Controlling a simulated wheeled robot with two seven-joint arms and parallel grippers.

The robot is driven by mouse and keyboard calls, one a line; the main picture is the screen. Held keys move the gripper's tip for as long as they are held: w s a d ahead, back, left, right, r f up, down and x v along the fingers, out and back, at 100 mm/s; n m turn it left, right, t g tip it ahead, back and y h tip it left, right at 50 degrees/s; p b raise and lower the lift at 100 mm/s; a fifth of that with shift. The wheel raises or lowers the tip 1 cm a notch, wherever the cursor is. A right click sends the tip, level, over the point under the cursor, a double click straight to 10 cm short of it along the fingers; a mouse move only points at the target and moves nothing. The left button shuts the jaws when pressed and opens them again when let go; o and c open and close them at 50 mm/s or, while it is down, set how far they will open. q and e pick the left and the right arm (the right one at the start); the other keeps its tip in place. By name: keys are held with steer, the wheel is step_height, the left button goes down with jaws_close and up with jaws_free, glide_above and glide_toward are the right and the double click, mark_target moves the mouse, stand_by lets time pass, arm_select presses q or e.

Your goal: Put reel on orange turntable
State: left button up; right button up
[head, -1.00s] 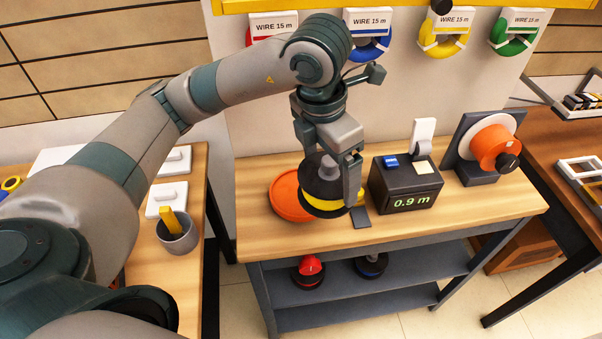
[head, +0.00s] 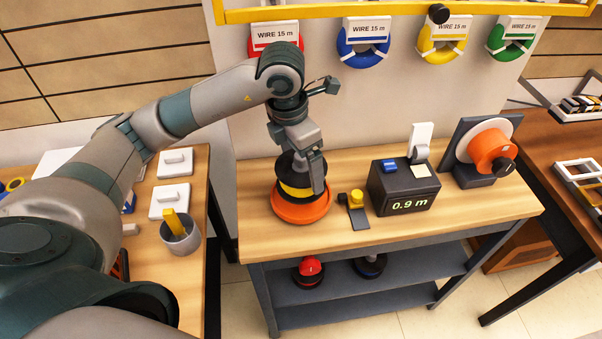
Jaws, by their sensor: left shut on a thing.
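The reel (head: 294,191) has black flanges and yellow wire wound between them. It is upright over the orange turntable (head: 301,213), which sits on the left part of the wooden bench. The reel looks centred on the turntable; I cannot tell whether it rests fully on it. My left gripper (head: 302,176) points down and is shut on the reel from above, with one finger in front of the reel's right side. The gripper hides part of the reel's top. My right gripper is not in view.
A small dark stand with a yellow part (head: 356,203) is right of the turntable. A meter box (head: 403,188) reading 0.9 m and an orange winder (head: 490,150) stand further right. Wire coils (head: 363,45) hang behind. Red (head: 308,268) and blue reels sit on the lower shelf.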

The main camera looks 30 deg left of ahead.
mark_target(299, 169)
arm_select(q)
steer(key=shift+f+p, duration=0.8)
steer(key=shift+f, duration=1.2)
steer(key=shift+f, duration=0.15)
steer(key=o, duration=1.2)
